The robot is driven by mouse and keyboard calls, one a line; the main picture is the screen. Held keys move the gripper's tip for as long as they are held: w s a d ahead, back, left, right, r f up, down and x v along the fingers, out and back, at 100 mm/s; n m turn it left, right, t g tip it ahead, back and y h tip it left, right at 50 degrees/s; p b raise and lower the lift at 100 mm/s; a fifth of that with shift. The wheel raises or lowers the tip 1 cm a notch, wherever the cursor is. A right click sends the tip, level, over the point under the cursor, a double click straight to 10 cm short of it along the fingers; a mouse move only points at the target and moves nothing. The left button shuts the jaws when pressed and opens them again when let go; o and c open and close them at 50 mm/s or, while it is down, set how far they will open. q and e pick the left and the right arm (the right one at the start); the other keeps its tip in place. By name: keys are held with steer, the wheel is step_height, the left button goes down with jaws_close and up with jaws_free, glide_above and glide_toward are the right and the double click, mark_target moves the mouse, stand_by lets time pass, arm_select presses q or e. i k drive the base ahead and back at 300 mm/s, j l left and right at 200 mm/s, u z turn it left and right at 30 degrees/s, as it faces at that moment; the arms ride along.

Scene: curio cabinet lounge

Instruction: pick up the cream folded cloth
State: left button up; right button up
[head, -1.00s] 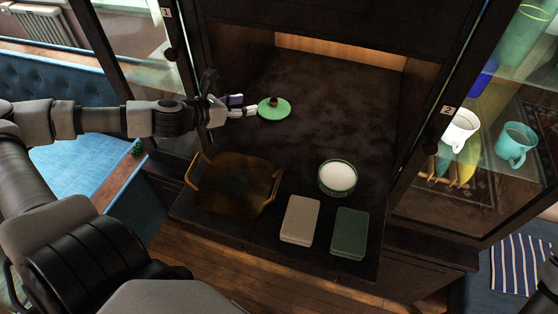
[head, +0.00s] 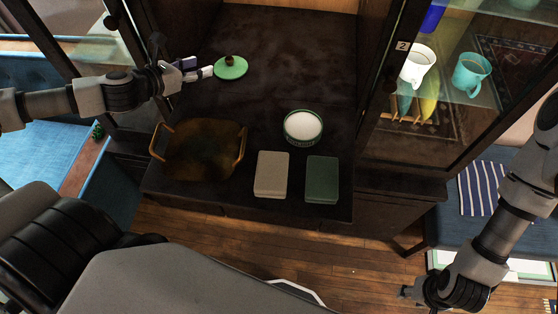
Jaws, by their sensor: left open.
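The cream folded cloth (head: 271,174) lies flat near the front edge of the dark cabinet surface, just left of a green folded cloth (head: 322,178). Nothing covers it. My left gripper (head: 208,72) is open at the back left, beside a green lid with a brown knob (head: 232,68), well away from the cream cloth. My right gripper (head: 408,292) is low at the right, in front of the cabinet and apart from both cloths; its fingers are too dark and small to read.
A brown two-handled tray (head: 200,177) stands left of the cream cloth. A round green-rimmed bowl with a white inside (head: 303,126) stands just behind the cloths. A glass door with cups behind it borders the right.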

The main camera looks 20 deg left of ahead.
mark_target(270, 181)
steer(key=k+j, duration=0.2)
steer(key=k, duration=0.3)
steer(key=k+j, duration=0.2)
steer(key=k, duration=0.3)
